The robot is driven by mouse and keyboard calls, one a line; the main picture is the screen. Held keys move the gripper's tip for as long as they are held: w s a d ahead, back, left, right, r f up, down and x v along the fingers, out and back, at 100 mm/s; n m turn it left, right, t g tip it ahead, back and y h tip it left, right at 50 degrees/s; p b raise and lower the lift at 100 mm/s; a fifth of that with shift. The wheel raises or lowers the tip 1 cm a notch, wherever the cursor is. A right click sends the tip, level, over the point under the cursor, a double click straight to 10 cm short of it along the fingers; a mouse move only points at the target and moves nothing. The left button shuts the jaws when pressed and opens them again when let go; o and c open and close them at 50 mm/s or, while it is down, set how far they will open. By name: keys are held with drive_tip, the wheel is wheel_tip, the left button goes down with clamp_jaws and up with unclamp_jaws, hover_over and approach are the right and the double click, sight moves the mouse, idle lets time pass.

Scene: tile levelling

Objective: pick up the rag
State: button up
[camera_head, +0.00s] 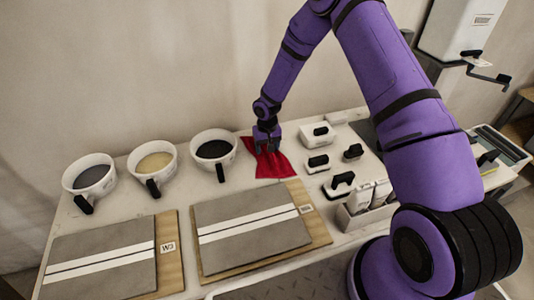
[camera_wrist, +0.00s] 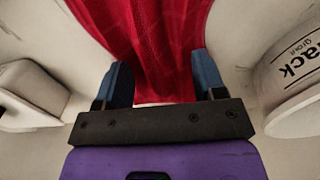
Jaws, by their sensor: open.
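The red rag (camera_head: 270,164) lies crumpled on the table, to the right of the cup of black grout. It also fills the top middle of the wrist view (camera_wrist: 145,35). My gripper (camera_head: 267,149) is over the back part of the rag, pointing down. In the wrist view my gripper (camera_wrist: 163,80) is open, with one blue finger on each side of a fold of the rag. The cloth shows between the fingers. I cannot tell whether the fingers touch it.
A cup of black grout (camera_head: 214,150) stands close left of the rag, with a beige cup (camera_head: 154,162) and a grey cup (camera_head: 91,178) beyond it. Several white, black-handled tools, one being a float (camera_head: 317,163), sit to the right. A tile board (camera_head: 253,228) lies in front.

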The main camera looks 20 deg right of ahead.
drive_tip(key=shift+f, duration=0.2)
drive_tip(key=shift+c, duration=0.2)
drive_tip(key=c, duration=1.1)
drive_tip(key=shift+r, duration=0.1)
